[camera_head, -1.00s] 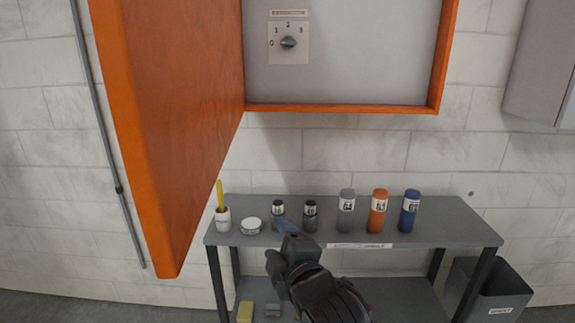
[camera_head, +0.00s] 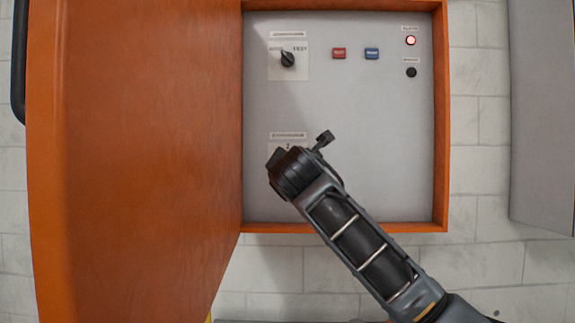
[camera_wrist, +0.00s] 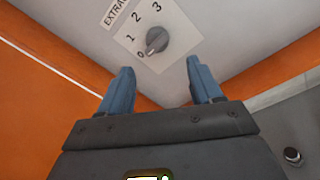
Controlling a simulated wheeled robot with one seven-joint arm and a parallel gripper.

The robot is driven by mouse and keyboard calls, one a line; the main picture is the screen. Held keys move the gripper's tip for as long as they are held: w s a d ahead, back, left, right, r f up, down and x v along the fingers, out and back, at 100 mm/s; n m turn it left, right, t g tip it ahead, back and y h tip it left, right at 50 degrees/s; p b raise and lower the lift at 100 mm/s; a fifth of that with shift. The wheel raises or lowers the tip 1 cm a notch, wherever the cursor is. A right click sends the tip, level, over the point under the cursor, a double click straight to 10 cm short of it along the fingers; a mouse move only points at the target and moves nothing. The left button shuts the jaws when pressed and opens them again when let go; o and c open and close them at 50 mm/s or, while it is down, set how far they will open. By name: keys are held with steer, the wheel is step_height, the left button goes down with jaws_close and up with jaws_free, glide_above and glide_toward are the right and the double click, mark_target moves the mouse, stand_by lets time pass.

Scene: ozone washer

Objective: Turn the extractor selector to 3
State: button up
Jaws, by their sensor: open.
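The extractor selector is a grey rotary knob (camera_wrist: 157,40) on a pale plate marked 0, 1, 2 and 3, under a label that begins "EXTRAC". In the wrist view its pale pointer mark faces the 0. My gripper (camera_wrist: 160,66) is open and empty, with its two blue fingers apart just below the knob, one toward each side and not touching it. In the head view my wrist covers the knob, and only the top of the selector plate (camera_head: 276,149) with the 2 shows. The fingers are hidden there.
The grey panel (camera_head: 380,130) sits in an orange cabinet frame (camera_head: 440,120); its orange door (camera_head: 140,150) stands open at left. Above are another selector (camera_head: 287,59), a red button (camera_head: 339,53), a blue button (camera_head: 372,53) and a lit red lamp (camera_head: 410,40).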

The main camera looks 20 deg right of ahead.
steer(key=p+x, duration=0.1)
steer(key=x, duration=0.7)
steer(key=shift+d+r, duration=0.15)
steer(key=shift+r, duration=0.25)
steer(key=shift+c, duration=0.2)
steer(key=c, duration=0.8)
steer(key=shift+d, duration=0.1)
steer(key=shift+c, duration=0.2)
